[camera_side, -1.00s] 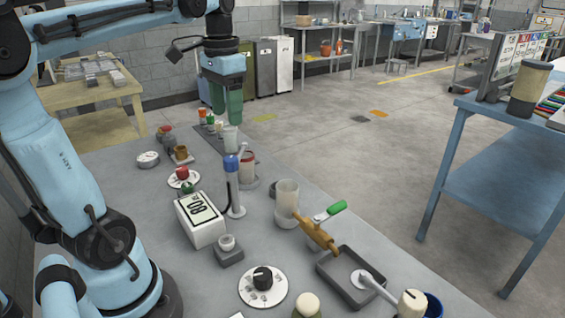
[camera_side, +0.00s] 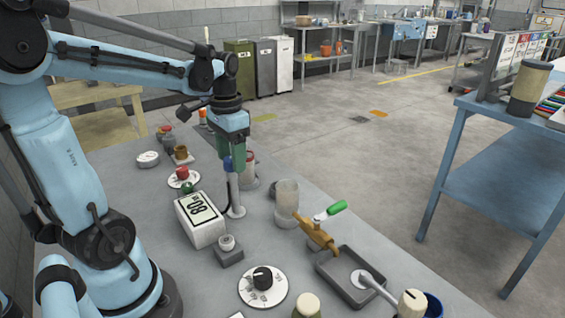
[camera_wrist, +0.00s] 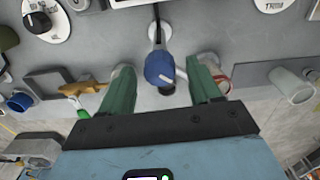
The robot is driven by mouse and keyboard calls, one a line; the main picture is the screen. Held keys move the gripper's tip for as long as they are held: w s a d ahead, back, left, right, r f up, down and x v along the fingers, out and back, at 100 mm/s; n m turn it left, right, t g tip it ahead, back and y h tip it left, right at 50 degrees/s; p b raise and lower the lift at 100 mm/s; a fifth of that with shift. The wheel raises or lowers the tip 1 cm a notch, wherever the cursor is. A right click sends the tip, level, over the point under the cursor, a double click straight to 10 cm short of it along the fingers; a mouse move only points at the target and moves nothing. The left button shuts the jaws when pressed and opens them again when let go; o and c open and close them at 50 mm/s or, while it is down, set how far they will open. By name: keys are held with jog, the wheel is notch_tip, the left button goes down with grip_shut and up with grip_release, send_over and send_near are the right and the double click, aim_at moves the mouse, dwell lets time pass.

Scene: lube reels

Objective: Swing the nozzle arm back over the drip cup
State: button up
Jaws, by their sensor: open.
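A blue-capped upright post (camera_side: 236,200) stands on a round grey base, with a black hose beside it. Its blue cap (camera_wrist: 160,68) sits between my fingers in the wrist view. My gripper (camera_side: 234,160) is open with its green fingers at either side of the cap. A pale bar (camera_side: 378,288) runs from a disc in the grey tray to a cream knob (camera_side: 411,302), beside a blue cup (camera_side: 434,306). The blue cup also shows in the wrist view (camera_wrist: 19,102). I cannot tell for certain which of these is the nozzle arm or drip cup.
A brass tap (camera_side: 316,234) with a green lever reaches toward the grey tray (camera_side: 337,284). A clear cylinder (camera_side: 287,197) stands right of the post. A white box marked 80 (camera_side: 200,222) stands left of it. A black dial (camera_side: 263,280) lies nearer the front.

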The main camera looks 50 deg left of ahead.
jog(key=shift+c, duration=0.4)
grip_shut()
jog(key=shift+m, duration=0.3)
jog(key=m, duration=0.4)
jog(key=shift+d+m, duration=0.1)
jog(key=shift+m, duration=2.3)
jog(key=shift+o, duration=0.4)
grip_release()
